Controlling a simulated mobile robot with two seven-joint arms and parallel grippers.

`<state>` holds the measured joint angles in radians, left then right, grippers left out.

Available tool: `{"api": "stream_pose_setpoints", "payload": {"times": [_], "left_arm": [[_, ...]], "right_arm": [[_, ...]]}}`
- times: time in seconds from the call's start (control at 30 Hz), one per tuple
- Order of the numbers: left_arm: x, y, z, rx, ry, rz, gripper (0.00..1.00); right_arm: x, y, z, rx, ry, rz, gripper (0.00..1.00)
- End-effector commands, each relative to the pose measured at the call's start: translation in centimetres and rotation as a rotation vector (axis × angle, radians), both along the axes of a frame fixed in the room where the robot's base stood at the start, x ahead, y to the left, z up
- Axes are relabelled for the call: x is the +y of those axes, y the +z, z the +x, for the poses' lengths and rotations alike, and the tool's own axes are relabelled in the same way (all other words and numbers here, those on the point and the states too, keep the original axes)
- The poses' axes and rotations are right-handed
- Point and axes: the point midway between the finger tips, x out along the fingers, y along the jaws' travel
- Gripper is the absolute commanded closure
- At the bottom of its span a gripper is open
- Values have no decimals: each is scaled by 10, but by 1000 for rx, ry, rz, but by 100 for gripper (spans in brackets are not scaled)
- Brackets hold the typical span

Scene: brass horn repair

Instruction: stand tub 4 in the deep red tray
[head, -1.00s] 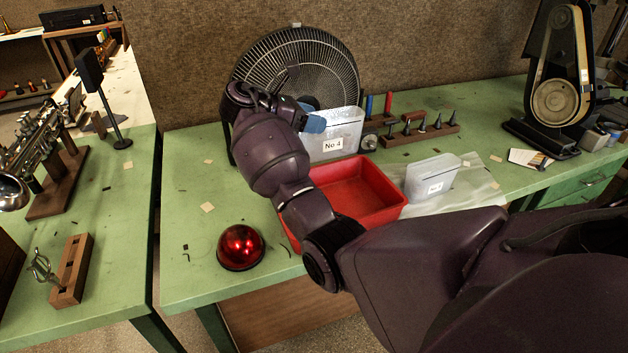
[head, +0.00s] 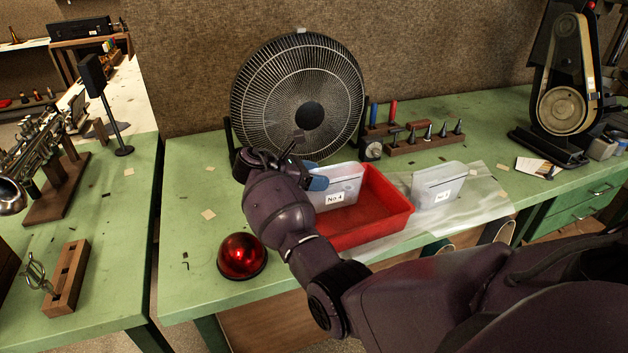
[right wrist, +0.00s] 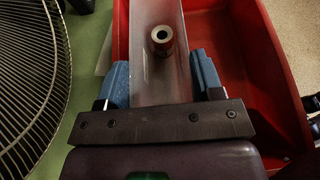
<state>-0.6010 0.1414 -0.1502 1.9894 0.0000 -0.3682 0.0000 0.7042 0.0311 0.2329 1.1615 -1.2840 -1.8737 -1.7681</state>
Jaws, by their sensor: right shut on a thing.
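Tub 4 (head: 345,191), a narrow whitish tub labelled "No 4", is upright within the left back part of the red tray (head: 378,229). I cannot tell whether its base touches the tray floor. My right gripper (head: 316,183) is shut on the tub, with a blue fingertip showing at its left end. In the right wrist view the tub (right wrist: 155,75) lies between the blue fingertips, with a small round-ended part inside it. Red tray walls (right wrist: 283,75) show on both sides. My left gripper is not in view.
A second whitish tub (head: 438,186) stands right of the tray on a clear sheet (head: 478,205). A large fan (head: 297,90) stands close behind. A red dome (head: 241,257) sits at front left. A rack of dark pegs (head: 425,143) is behind the tray.

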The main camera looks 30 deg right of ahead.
Motion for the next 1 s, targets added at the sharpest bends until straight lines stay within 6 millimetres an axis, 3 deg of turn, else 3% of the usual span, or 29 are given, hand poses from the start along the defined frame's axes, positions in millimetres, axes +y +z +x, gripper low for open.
{"api": "stream_pose_setpoints", "payload": {"times": [0.43,0.47,0.6,1.0], "left_arm": [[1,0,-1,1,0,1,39],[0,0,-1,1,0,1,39],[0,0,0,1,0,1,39],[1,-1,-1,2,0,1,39]], "right_arm": [[0,-8,0,-2,-1,0,75],[0,-8,0,-2,-1,0,35],[0,-8,0,-2,-1,0,14],[5,-4,2,-3,1,0,14]]}}
